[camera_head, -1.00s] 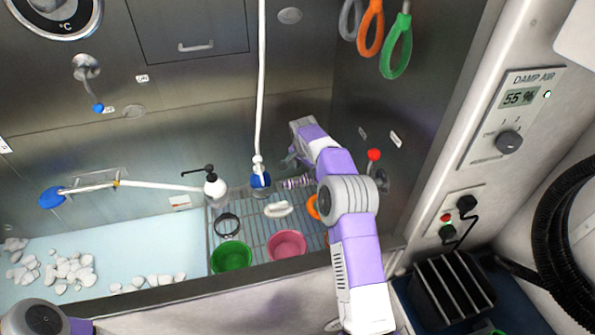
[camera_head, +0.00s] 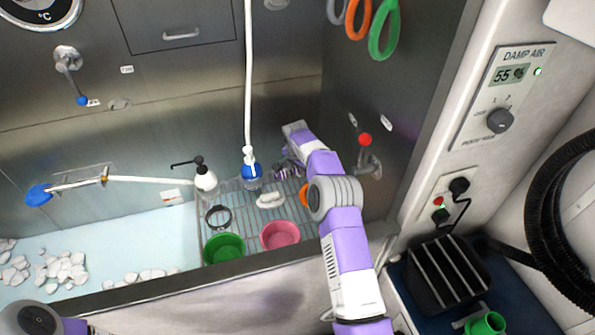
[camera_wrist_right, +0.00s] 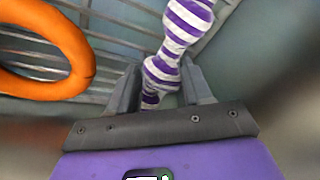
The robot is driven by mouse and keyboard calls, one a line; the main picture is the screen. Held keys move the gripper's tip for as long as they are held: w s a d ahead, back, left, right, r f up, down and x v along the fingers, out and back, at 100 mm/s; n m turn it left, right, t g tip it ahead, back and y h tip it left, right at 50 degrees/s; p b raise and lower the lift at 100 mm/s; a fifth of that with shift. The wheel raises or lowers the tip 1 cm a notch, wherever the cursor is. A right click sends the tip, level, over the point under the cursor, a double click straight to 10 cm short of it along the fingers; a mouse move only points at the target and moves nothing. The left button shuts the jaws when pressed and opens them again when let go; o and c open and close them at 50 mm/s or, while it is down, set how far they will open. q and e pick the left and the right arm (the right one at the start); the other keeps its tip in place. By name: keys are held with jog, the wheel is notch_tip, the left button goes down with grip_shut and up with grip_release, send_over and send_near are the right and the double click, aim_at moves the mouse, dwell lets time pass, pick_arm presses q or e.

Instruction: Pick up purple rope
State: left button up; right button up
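The purple rope is a purple-and-white striped toy on the grooved rack, partly hidden by my gripper in the head view (camera_head: 288,169). In the right wrist view, the rope (camera_wrist_right: 172,55) runs from the top down between the two fingers. My right gripper (camera_wrist_right: 165,88) has its fingers apart, one on each side of the rope. A gap shows beside the rope, so I see no firm grip. In the head view, my right gripper (camera_head: 284,162) is at the rope. Only a piece of my left arm shows at the bottom left; its gripper is out of view.
An orange ring (camera_wrist_right: 45,55) lies left of the gripper. On the rack (camera_head: 238,190) stand a green bowl (camera_head: 224,248), a pink bowl (camera_head: 280,236), a white brush-like item (camera_head: 270,201), a black collar (camera_head: 217,217) and a blue-and-white bottle (camera_head: 251,170). A tub wall rises behind.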

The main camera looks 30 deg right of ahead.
jog(key=c, duration=0.6)
jog(key=shift+r, duration=0.1)
